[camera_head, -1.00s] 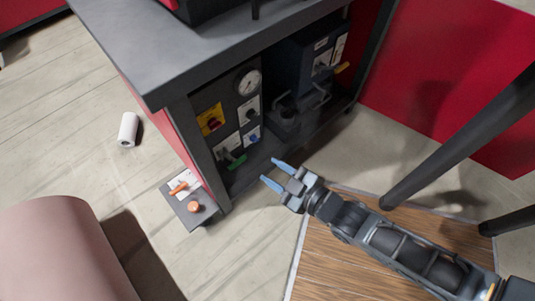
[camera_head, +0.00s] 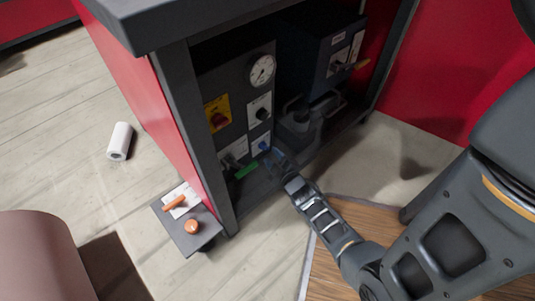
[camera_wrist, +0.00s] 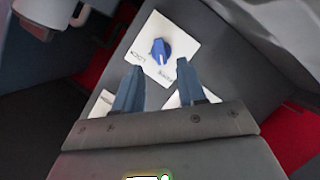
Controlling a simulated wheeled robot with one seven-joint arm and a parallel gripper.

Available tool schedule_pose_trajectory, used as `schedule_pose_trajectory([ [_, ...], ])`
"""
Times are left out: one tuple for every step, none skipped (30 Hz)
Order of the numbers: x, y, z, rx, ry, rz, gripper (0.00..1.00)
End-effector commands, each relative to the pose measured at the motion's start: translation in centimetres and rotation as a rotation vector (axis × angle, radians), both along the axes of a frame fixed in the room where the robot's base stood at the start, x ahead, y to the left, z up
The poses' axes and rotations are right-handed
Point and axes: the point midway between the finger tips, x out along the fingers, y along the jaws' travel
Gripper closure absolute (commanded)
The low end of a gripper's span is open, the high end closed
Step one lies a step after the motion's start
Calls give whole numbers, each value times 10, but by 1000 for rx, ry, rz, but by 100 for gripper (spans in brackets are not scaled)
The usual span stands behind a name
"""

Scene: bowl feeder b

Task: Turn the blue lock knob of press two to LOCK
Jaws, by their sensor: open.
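The blue lock knob (camera_wrist: 161,49) sits on a white label plate (camera_wrist: 141,47) with printed lettering in the wrist view, on a dark panel. In the head view the blue knob (camera_head: 263,146) shows small at the lower right of the panel. My gripper (camera_wrist: 157,85) is open and empty, its two blue fingertips apart and just short of the knob, which lies ahead of the gap between them. In the head view my gripper (camera_head: 275,158) is at the panel's lower right, and its fingertips are hard to make out. Which word the knob points at is unclear.
Nearby on the panel are a gauge (camera_head: 262,70), a black knob (camera_head: 262,113), a yellow plate with a red switch (camera_head: 217,114) and a green handle (camera_head: 246,169). A dark frame post (camera_head: 205,150) stands left. A small box with orange controls (camera_head: 188,238) sticks out below.

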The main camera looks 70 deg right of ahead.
Motion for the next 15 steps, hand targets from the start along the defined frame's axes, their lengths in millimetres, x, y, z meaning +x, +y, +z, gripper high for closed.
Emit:
schedule_pose_trajectory([
  [6,-7,-6,-1,0,-1,60],
  [9,-10,-7,-1,0,-1,60],
  [13,-14,-8,0,-1,1,60],
  [16,-17,-9,-1,0,1,60],
  [19,-20,-10,-1,0,2,60],
  [22,-23,-12,0,-1,1,60],
  [24,-25,-13,0,0,1,60],
  [25,-27,-13,1,0,1,60],
  [28,-30,-14,1,0,1,60],
  [29,-31,-14,1,0,1,60],
  [30,-32,-14,1,0,1,60],
  [31,-33,-14,1,1,1,60],
  [31,-34,-14,1,1,1,60],
  [31,-34,-14,1,1,1,60],
  [32,-34,-14,1,1,1,60],
])
